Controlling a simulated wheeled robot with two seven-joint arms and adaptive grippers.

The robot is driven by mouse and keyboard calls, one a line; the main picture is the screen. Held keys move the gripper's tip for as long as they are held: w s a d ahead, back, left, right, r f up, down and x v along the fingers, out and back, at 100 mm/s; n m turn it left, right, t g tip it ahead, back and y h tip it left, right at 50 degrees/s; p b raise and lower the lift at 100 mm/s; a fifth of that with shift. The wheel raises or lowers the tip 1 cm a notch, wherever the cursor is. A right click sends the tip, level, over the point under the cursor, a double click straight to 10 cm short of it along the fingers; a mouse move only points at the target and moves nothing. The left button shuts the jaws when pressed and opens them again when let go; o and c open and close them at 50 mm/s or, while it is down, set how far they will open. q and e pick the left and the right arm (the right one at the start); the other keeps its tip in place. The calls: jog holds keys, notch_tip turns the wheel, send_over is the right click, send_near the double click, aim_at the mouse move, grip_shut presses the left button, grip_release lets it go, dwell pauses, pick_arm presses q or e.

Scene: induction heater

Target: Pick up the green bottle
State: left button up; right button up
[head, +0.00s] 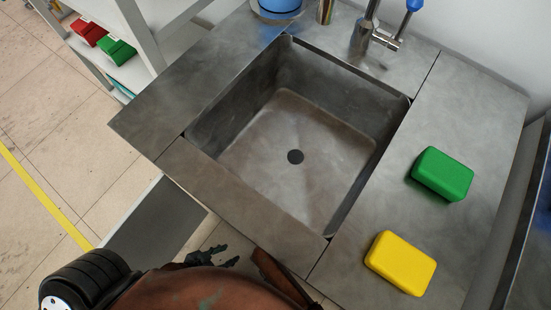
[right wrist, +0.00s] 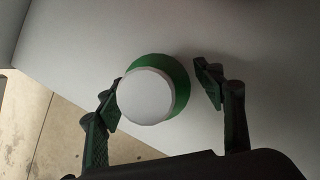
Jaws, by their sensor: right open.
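The green bottle (right wrist: 181,84) shows in the right wrist view, seen from its white round top end, with a green body behind. My right gripper (right wrist: 159,93) is open, with one finger on each side of the bottle. The left finger is close to the white end; a gap shows at the right finger. I cannot tell whether either finger touches it. The bottle is not seen in the head view. My left gripper (head: 215,257) is partly seen at the bottom of the head view, in front of the sink counter; its jaw opening is unclear.
A metal counter (head: 145,120) holds a sink (head: 310,160) with a tap (head: 372,38). A green block (head: 442,173) and a yellow block (head: 400,263) lie on its right side. A shelf (head: 135,70) with red and green boxes stands upper left. A pale surface (right wrist: 250,35) lies behind the bottle.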

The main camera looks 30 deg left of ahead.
jog(key=shift+c, duration=0.2)
jog(key=c, duration=1.5)
